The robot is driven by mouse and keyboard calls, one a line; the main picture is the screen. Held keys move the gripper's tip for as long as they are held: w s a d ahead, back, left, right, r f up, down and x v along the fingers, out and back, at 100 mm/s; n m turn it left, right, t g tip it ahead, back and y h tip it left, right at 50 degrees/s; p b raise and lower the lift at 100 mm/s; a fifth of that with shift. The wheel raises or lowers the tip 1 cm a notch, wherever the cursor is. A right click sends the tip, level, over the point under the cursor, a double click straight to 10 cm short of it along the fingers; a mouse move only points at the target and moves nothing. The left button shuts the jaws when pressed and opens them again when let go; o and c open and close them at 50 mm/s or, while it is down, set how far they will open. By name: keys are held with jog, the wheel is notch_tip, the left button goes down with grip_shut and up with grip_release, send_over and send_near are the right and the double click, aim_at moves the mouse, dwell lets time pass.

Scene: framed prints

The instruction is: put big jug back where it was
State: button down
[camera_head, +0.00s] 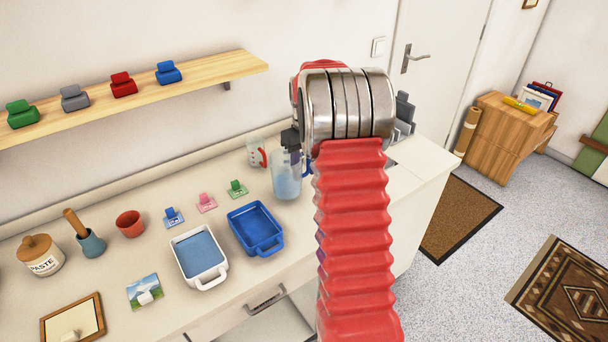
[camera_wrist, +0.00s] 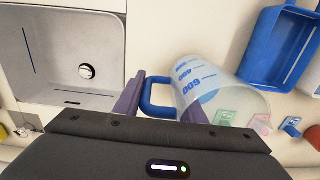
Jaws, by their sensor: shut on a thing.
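The big jug (camera_head: 286,181) is clear with blue markings and a blue handle. It is upright over the pale counter in the head view; I cannot tell whether its base touches. In the wrist view the big jug (camera_wrist: 222,88) lies right of centre, with its handle towards my gripper (camera_wrist: 163,95). The purple fingers are shut on that handle. In the head view my red arm hides most of the gripper and part of the handle side. A smaller jug with a red handle (camera_head: 256,153) stands behind the big jug.
A blue tray (camera_head: 256,229) and a white tray (camera_head: 200,257) lie left of the big jug. Small green (camera_head: 237,188), pink (camera_head: 206,202) and blue (camera_head: 173,217) holders stand behind them. A grey sink (camera_wrist: 62,52) is left of the jug in the wrist view.

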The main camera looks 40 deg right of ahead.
jog(key=shift+f, duration=1.15)
jog(key=shift+f, duration=0.1)
jog(key=c, duration=1.2)
grip_release()
jog(key=shift+o, duration=0.2)
notch_tip(320, 180, up, 12)
jog(key=shift+f, duration=0.15)
jog(key=shift+r, duration=0.25)
jog(key=shift+r, duration=0.1)
